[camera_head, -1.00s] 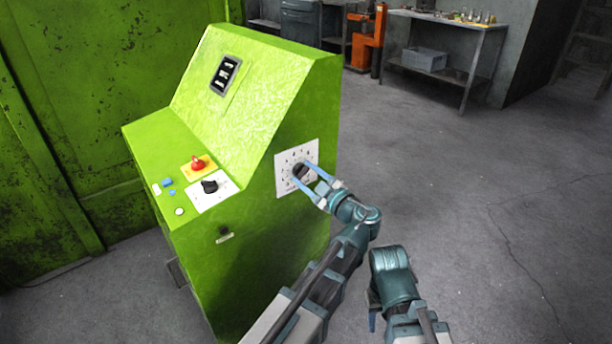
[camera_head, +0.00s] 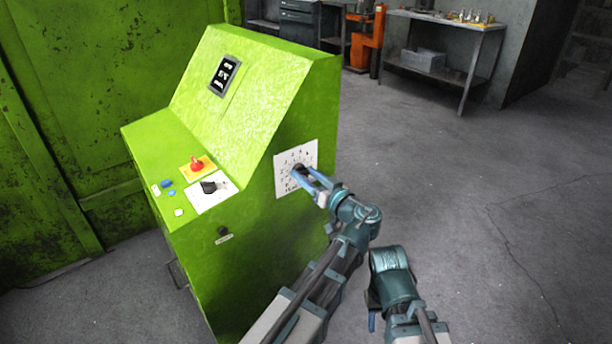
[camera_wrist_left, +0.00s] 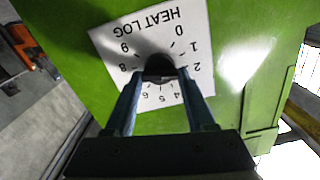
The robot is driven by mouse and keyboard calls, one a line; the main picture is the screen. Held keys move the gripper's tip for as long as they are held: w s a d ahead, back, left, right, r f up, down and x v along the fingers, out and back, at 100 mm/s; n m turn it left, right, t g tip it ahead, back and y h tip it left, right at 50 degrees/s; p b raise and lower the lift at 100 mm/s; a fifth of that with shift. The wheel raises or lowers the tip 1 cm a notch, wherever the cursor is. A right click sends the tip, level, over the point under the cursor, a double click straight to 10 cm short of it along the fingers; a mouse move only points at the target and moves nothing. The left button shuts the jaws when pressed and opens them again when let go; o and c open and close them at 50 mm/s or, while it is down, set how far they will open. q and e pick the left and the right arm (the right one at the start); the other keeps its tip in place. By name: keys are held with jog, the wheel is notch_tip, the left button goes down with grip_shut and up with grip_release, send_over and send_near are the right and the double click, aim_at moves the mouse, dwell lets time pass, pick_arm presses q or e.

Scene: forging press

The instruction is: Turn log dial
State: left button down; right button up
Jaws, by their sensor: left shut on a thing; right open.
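The log dial is a black knob (camera_wrist_left: 159,66) on a white plate (camera_wrist_left: 109,42) with digits and the words "HEAT LOG", upside down in the left wrist view. In the head view the plate (camera_head: 309,152) is on the right side face of the green console (camera_head: 250,150). My left gripper (camera_wrist_left: 160,76) is shut on the knob, one blue finger on each side of it; it also shows in the head view (camera_head: 304,174). The fingers hide part of the knob and some digits. My right arm shows at the lower right of the head view, its fingers mostly hidden.
The console top has a red button (camera_head: 197,163), a black selector (camera_head: 210,187) and small blue and white buttons. A counter display (camera_head: 224,75) is on the sloped face. A metal table (camera_head: 450,22) and an orange machine (camera_head: 368,40) stand behind. The floor at right is clear.

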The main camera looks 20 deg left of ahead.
pick_arm(q)
jog(key=m, duration=0.4)
jog(key=shift+d+m, duration=0.1)
jog(key=shift+m, duration=0.2)
jog(key=m, duration=0.4)
jog(key=shift+w+f+m, duration=0.1)
jog(key=shift+f+m, duration=0.05)
jog(key=shift+m, duration=0.15)
jog(key=m, duration=0.4)
jog(key=shift+m, duration=0.3)
jog(key=m, duration=0.4)
jog(key=shift+f, duration=0.15)
jog(key=shift+s+f+m+b, duration=0.15)
jog(key=shift+m+b, duration=0.1)
jog(key=shift+m, duration=4.4)
jog(key=shift+s+f+m+b, duration=0.1)
jog(key=shift+m+b, duration=0.1)
jog(key=shift+m, duration=4.45)
